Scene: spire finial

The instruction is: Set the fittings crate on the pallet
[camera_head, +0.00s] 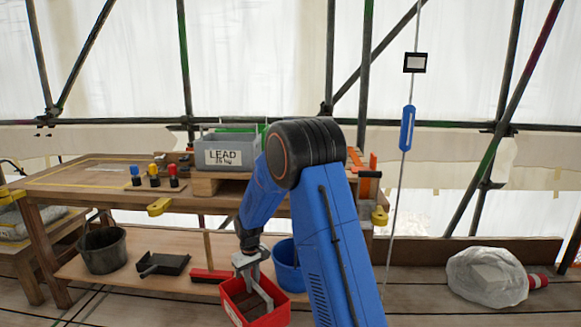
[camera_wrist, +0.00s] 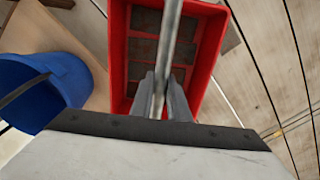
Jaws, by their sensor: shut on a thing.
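The red open-topped crate (camera_head: 238,306), which I take as the fittings crate, is at the lower middle of the head view. It has a grey metal bar handle across its top, and dark brown blocks show inside. My gripper (camera_head: 250,264) points down and is shut on the handle. In the wrist view my gripper (camera_wrist: 160,98) closes around the bar, with the red crate (camera_wrist: 216,70) below it. I cannot tell whether the crate is lifted or resting. A brown wooden edge (camera_wrist: 232,39) shows beside the crate; I cannot tell whether it is the pallet.
A blue bucket (camera_head: 286,272) stands close beside the crate. The bench (camera_head: 100,182) carries a grey LEAD box (camera_head: 231,155). Its low shelf holds a black bucket (camera_head: 102,250) and a dark tray (camera_head: 164,263). A wrapped bundle (camera_head: 487,278) lies right; floor between is clear.

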